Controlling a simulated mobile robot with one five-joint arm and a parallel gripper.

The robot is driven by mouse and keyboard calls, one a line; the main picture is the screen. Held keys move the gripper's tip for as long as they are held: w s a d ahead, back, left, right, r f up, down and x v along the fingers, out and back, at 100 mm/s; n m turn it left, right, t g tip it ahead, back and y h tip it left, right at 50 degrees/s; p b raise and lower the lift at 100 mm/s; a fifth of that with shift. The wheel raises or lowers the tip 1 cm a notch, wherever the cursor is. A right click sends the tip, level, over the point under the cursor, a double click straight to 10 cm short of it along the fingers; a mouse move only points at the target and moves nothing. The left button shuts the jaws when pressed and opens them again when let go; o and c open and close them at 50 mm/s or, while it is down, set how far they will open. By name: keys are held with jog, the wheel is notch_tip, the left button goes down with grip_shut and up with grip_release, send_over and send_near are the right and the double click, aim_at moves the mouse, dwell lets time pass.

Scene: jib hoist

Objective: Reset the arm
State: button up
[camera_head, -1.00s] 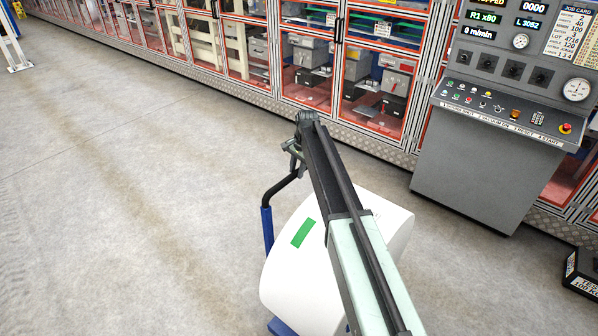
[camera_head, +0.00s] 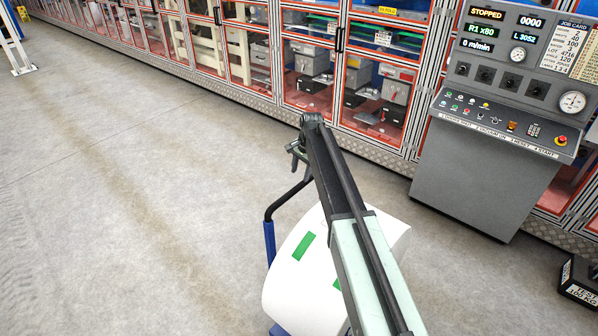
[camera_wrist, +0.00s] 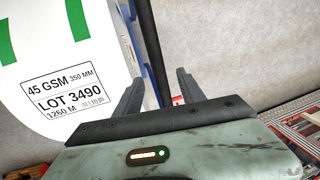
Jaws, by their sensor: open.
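My arm reaches forward from the bottom of the head view, over a large white roll (camera_head: 288,275) with green tape patches. My gripper (camera_head: 297,153) is at its far end, pointing down, small and partly hidden by the arm. In the wrist view my gripper (camera_wrist: 158,76) has its two dark fingers apart, with nothing clamped between them. A dark upright bar (camera_wrist: 150,45) passes between the fingers in the picture. I cannot tell whether it is between them or beyond them. The roll's label, LOT 3490, shows at the left of the wrist view.
A blue stand with a bent black handle (camera_head: 282,200) is beside the roll. A grey control console (camera_head: 475,185) reading STOPPED stands at right, with a black test weight (camera_head: 580,280) on the floor. Glazed cabinets (camera_head: 380,85) line the back. The floor at left is clear.

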dwell(0.4)
jog(key=s+d+f+b, duration=0.2)
jog(key=s+f+b, duration=0.1)
jog(key=s, duration=0.1)
jog(key=s+d+f+b, duration=0.3)
jog(key=s+f+b, duration=0.1)
jog(key=s+d+f+b, duration=0.3)
jog(key=s, duration=0.1)
jog(key=shift+s+d+f+b, duration=0.1)
jog(key=shift+d+f+b, duration=0.1)
jog(key=shift+b, duration=0.1)
jog(key=s+d+f+n+b, duration=0.1)
jog(key=s, duration=0.3)
jog(key=s+d+f+n+b, duration=0.1)
jog(key=s, duration=0.4)
jog(key=s+d+f+n+h+b, duration=0.1)
jog(key=s+d+f+b, duration=0.1)
jog(key=s, duration=0.3)
jog(key=shift+s+f+g, duration=0.1)
jog(key=shift+g, duration=0.2)
jog(key=s+n, duration=0.1)
jog(key=s, duration=0.2)
jog(key=s+d+n, duration=0.1)
jog(key=s, duration=0.2)
jog(key=s+n, duration=0.2)
jog(key=s, duration=0.1)
jog(key=shift+d+g+h, duration=0.2)
jog(key=shift+g+h, duration=0.1)
jog(key=shift+w+n, duration=0.25)
jog(key=shift+n, duration=0.45)
